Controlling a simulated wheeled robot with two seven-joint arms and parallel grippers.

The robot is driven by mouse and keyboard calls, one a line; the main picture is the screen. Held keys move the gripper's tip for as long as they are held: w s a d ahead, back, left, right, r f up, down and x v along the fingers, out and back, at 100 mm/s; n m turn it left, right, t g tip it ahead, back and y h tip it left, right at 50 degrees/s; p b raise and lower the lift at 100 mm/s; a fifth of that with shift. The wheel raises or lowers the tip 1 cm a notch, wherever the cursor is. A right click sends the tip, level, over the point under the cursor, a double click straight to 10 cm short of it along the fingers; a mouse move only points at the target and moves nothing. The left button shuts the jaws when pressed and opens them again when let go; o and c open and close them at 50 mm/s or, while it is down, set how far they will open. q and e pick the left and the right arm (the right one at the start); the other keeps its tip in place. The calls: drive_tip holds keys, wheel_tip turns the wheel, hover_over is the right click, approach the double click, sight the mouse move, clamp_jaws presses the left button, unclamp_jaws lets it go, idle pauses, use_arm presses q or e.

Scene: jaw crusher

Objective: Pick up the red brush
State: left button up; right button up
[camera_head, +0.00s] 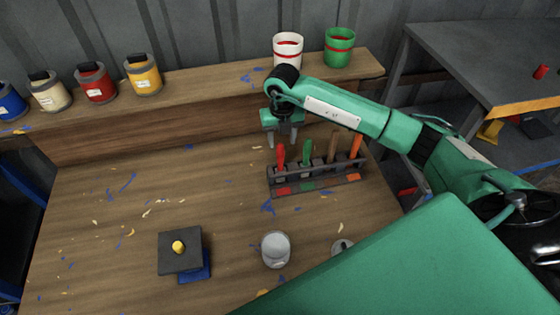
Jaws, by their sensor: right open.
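The red brush (281,156) stands upright in the left end of a dark rack (316,185) on the wooden workbench, its handle pointing up. My right gripper (285,143) hangs from the green arm that comes in from the right. It is open and points down just above or around the top of the red handle. I cannot tell whether its fingers touch the handle. The brush's lower part is hidden by the rack. My left gripper is not in the view.
A green brush (307,151), a brown-handled one (333,146) and an orange one (355,147) stand beside the red brush. Paint cans (144,75) line the back shelf. A grey cup (275,249) and a dark block with a yellow knob (180,252) stand in front. The bench's left middle is mostly clear.

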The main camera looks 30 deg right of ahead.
sight(280, 164)
drive_tip(key=shift+s+a+f+p, duration=0.1)
drive_tip(key=shift+a+f+p, duration=0.1)
drive_tip(key=shift+f+p, duration=0.8)
wheel_tip(280, 164, down, 3)
drive_tip(key=shift+f+p, duration=0.1)
drive_tip(key=shift+p, duration=0.45)
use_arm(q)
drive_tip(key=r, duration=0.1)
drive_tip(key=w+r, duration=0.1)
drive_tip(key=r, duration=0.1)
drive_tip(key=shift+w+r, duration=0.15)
use_arm(e)
clamp_jaws()
